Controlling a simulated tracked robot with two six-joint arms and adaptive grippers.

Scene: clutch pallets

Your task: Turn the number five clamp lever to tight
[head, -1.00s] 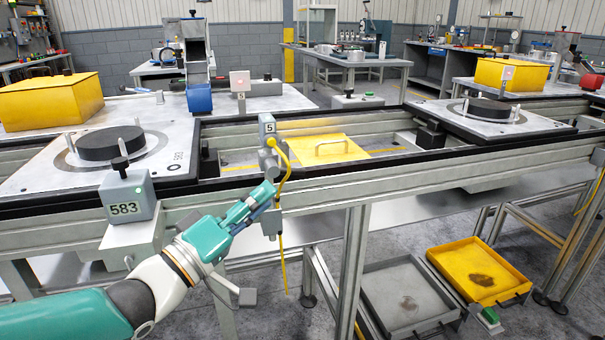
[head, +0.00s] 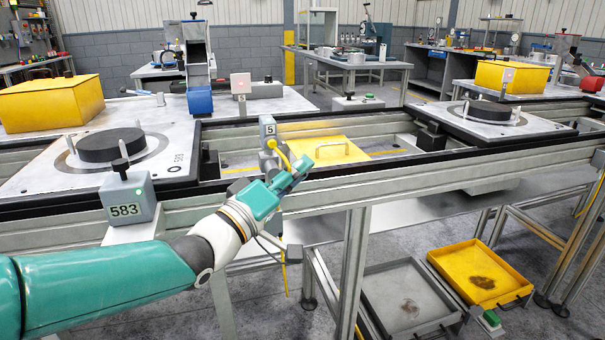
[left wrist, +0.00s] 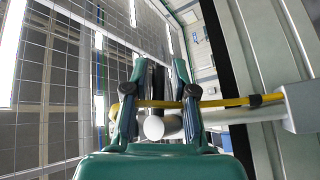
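The number five clamp unit is a grey box with a "5" label (head: 268,129) on the front rail of the pallet line, with a yellow cable beside it. My left gripper (head: 298,168) is just in front of and below it, pointing to the upper right and hiding most of the lever. In the left wrist view, the fingers of this gripper (left wrist: 160,68) stand apart. A grey round rod end (left wrist: 154,127) shows between their bases, with a yellow cable crossing there. Whether the fingers touch the rod is unclear. My right gripper is not in view.
A grey box marked 583 (head: 128,198) stands on the rail to the left. A pallet with a black disc (head: 112,145) lies behind it. A yellow plate with a handle (head: 325,150) lies beyond the rail. Grey (head: 405,300) and yellow (head: 480,272) trays are below right.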

